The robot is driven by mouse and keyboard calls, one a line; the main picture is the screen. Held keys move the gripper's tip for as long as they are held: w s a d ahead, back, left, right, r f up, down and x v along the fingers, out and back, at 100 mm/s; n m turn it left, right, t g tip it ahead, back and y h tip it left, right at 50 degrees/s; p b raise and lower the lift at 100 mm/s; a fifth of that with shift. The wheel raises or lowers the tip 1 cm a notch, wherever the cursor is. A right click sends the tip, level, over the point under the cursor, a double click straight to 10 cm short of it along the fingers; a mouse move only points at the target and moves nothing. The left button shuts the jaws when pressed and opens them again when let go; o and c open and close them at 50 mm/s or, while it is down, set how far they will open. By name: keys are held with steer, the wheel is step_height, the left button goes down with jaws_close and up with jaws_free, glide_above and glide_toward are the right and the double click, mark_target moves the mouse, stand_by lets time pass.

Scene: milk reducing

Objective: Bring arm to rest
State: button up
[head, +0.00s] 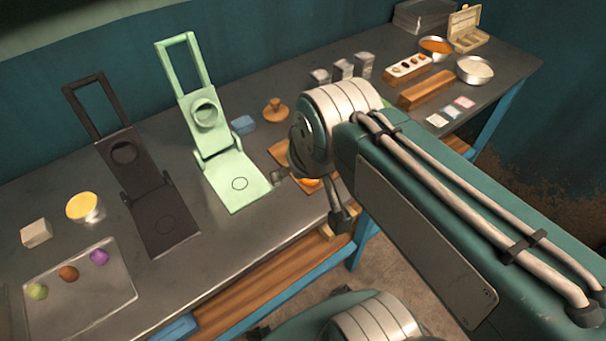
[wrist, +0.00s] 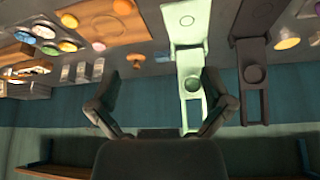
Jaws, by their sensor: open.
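My arm reaches from the lower right of the head view over the table (head: 300,225). My gripper (head: 311,198) is near the table's front edge, its two fingers spread apart and nothing seen between them. In the wrist view my gripper (wrist: 160,128) also shows spread fingers, with the light green press (wrist: 190,60) beyond them. In the head view the light green press (head: 233,178) stands open left of my gripper, apart from it. My arm's wrist hides part of a wooden board (head: 278,152).
A dark press (head: 160,215) stands left of the green one. A tray (head: 105,300) with coloured balls, a yellow-filled cup (head: 85,207) and a pale block (head: 36,233) are at left. Bowls (head: 474,70) and a wooden block (head: 426,89) are at far right. Floor shows below the table.

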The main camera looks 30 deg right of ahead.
steer(key=shift+s+f, duration=0.7)
steer(key=shift+s, duration=0.35)
stand_by(0.7)
